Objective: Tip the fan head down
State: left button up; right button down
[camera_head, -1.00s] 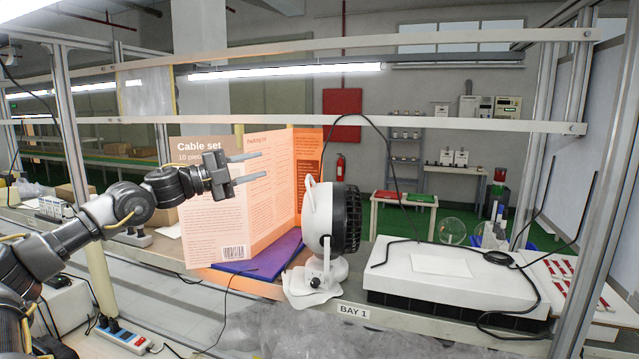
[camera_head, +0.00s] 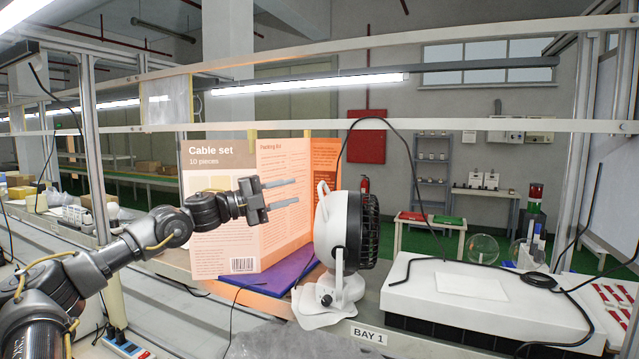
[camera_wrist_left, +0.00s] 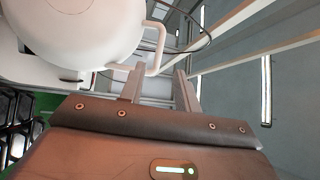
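The fan (camera_head: 343,240) stands upright on its white base (camera_head: 325,305) at the bench's front edge, in the middle of the head view. Its round white back faces left and its dark grille faces right. A white loop handle sticks up on its upper left. My left gripper (camera_head: 283,191) is open and empty, a little left of the fan head and about level with its top, apart from it. In the left wrist view, the white fan head (camera_wrist_left: 85,30) and its handle (camera_wrist_left: 158,48) show just beyond the two open fingers (camera_wrist_left: 160,85). My right gripper is out of view.
An orange "Cable set" folder (camera_head: 222,235) stands behind my left gripper. A purple book (camera_head: 270,272) lies at its foot. A white box (camera_head: 440,285) with black cables sits right of the fan. A rail (camera_head: 400,127) crosses above the bench.

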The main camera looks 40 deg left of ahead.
aim_at(321, 183)
pick_arm(q)
jog(key=p+x, duration=0.4)
jog(key=x, duration=0.5)
jog(key=shift+w, duration=0.15)
jog(key=shift+c, duration=0.2)
grip_shut()
